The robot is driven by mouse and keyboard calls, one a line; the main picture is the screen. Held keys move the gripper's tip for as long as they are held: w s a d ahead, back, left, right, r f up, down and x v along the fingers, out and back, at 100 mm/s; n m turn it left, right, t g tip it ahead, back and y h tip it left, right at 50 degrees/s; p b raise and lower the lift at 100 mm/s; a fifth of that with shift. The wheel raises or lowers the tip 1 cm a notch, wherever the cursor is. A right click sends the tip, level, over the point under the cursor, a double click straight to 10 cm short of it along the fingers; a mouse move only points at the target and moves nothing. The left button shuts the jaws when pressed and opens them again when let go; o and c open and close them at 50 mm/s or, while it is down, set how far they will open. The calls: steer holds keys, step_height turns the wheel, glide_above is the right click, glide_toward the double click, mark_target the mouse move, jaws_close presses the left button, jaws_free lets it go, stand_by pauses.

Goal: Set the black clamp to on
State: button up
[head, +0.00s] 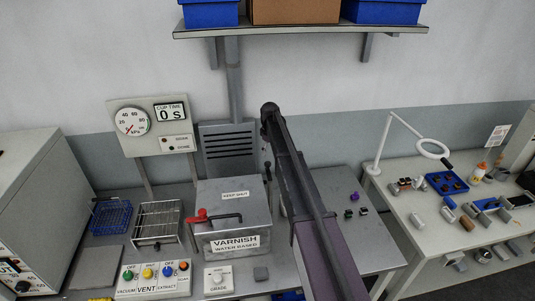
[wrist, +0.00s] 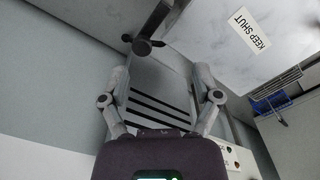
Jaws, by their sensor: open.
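The varnish box (head: 233,207) has a grey metal lid with a KEEP SHUT label. The black clamp (head: 268,172) is a dark lever standing roughly upright at the box's right rear edge. In the wrist view the black clamp (wrist: 142,46) shows beside the lid (wrist: 215,30), beyond the fingertips and nearer the left finger. Its base is partly unclear. My gripper (wrist: 161,75) is open, with nothing between its fingers, and does not visibly touch the clamp. In the head view my arm hides the gripper.
A red clamp (head: 199,216) sits at the box's left front. A vented grey panel (head: 229,150) is behind the box. A wire rack (head: 158,222) and a button panel (head: 153,280) stand left. A side table (head: 398,205) with a magnifier lamp stands right.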

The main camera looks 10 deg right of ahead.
step_height(320, 180, up, 3)
steer(key=n+p, duration=0.1)
steer(key=p, duration=0.1)
glide_above(268, 163)
steer(key=shift+w, duration=0.1)
steer(key=shift+f+b, duration=0.25)
steer(key=shift+b, duration=0.1)
step_height(268, 163, down, 13)
steer(key=b, duration=1.3)
steer(key=shift+f, duration=0.2)
jaws_close()
